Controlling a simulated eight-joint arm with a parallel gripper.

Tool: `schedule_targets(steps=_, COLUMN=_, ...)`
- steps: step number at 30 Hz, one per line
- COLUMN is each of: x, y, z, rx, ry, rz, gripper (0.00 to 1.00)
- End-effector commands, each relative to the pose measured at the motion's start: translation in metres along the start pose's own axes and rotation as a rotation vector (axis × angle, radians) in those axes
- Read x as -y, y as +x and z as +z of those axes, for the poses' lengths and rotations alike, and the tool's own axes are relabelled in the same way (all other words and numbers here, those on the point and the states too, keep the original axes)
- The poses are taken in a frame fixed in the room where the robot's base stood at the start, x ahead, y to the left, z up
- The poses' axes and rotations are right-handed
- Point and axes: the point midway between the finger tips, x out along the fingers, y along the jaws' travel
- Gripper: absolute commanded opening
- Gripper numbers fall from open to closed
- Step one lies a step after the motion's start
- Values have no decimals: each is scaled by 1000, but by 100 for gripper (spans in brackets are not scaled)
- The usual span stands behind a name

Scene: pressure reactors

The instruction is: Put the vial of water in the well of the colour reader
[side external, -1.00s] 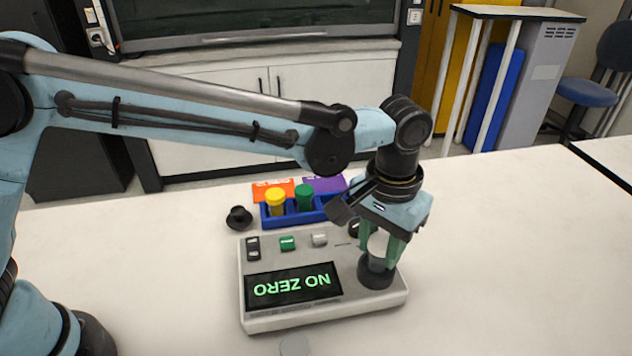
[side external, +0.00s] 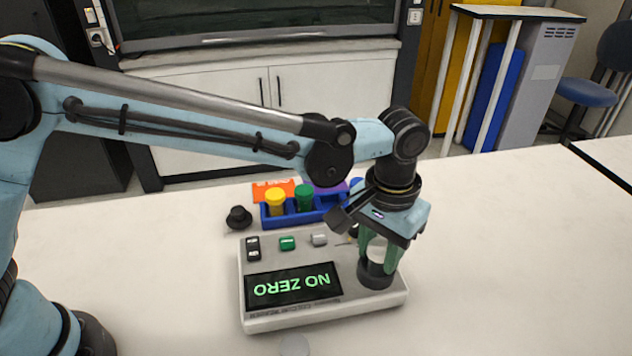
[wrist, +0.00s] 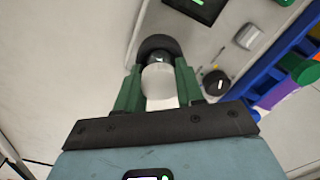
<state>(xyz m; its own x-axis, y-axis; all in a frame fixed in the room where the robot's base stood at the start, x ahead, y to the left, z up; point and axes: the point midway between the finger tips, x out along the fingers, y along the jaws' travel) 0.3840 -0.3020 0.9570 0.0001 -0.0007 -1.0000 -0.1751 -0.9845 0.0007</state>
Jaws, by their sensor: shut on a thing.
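The colour reader (side external: 320,315) is a pale grey box on the bench, its display (side external: 293,287) showing green "NO ZERO", upside down in the side view. Its well (side external: 376,276) is a black raised ring at the reader's right end, also in the wrist view (wrist: 157,43). My gripper (side external: 379,258) points down over the well and is shut on the white-capped vial (wrist: 160,84). In the wrist view the vial stands between the green fingers, its clear lower part at the ring's opening. How deep it sits in the well is hidden.
Behind the reader, a blue rack (side external: 290,218) holds a yellow-capped vial (side external: 275,201) and a green-capped vial (side external: 304,198). A black cap-like piece (side external: 239,217) lies left of the rack. A pale disc (side external: 294,346) lies in front. The bench on the right is clear.

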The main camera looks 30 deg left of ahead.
Motion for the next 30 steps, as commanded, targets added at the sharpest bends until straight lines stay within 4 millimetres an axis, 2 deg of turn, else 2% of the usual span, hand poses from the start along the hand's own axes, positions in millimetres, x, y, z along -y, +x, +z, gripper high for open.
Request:
schedule_targets(steps=11, x=0, y=4, z=0, rx=0, ry=0, rz=0, gripper=8)
schedule_targets(steps=12, x=0, y=4, z=0, rx=0, ry=0, rz=0, gripper=42)
schedule_targets(steps=17, x=0, y=4, z=0, rx=0, ry=0, rz=0, gripper=66)
schedule_targets(steps=23, x=0, y=4, z=0, rx=0, ry=0, rz=0, gripper=67)
schedule_targets(steps=28, x=0, y=4, z=0, rx=0, ry=0, rz=0, gripper=92)
schedule_targets(steps=30, x=0, y=4, z=0, rx=0, ry=0, rz=0, gripper=93)
